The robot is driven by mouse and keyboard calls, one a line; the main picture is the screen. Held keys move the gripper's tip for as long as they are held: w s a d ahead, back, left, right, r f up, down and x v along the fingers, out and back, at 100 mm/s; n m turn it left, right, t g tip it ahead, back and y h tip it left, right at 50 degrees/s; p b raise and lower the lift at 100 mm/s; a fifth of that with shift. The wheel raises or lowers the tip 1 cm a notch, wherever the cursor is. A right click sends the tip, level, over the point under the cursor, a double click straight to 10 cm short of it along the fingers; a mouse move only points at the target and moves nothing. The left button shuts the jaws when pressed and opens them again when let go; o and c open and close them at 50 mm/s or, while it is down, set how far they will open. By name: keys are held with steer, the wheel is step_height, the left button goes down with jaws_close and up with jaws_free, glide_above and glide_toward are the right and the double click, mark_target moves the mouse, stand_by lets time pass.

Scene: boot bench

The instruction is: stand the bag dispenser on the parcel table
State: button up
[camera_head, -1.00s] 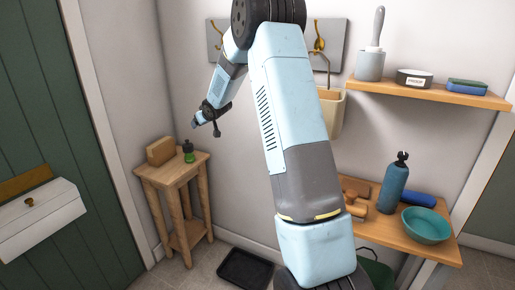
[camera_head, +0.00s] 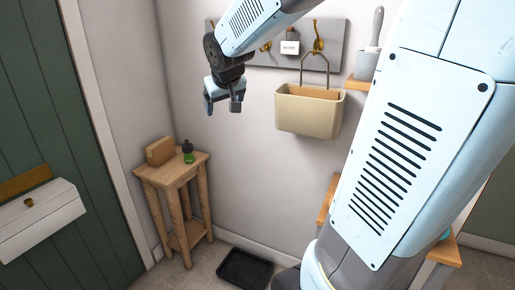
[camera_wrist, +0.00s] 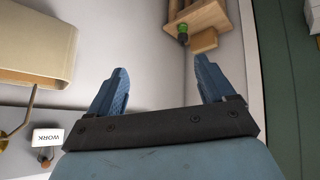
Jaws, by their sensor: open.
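A small green container with a dark top, which looks like the bag dispenser (camera_head: 188,152), stands upright on the small wooden parcel table (camera_head: 172,172), beside a brown parcel (camera_head: 160,151). In the wrist view, the dispenser (camera_wrist: 183,29) and the parcel (camera_wrist: 204,41) show on the table (camera_wrist: 198,15) at the top, beyond my fingers. My gripper (camera_head: 222,108) is in the air, above and to the right of the dispenser in the head view. The wrist view shows its two blue fingers (camera_wrist: 160,68) spread apart with nothing between them.
A tan bin (camera_head: 309,112) hangs from a hook board (camera_head: 338,35) on the wall, right of my gripper. A tag marked WORK (camera_wrist: 47,137) hangs there too. A black tray (camera_head: 245,268) lies on the floor. My arm hides most of the right-hand shelves.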

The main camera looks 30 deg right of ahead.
steer(key=s+a+f+g, duration=0.1)
steer(key=s, duration=1.1)
steer(key=s+f+g+y, duration=0.1)
steer(key=s, duration=1)
steer(key=shift+s+a+f+m+y, duration=0.3)
steer(key=shift+s+a+f, duration=0.05)
stand_by(1.1)
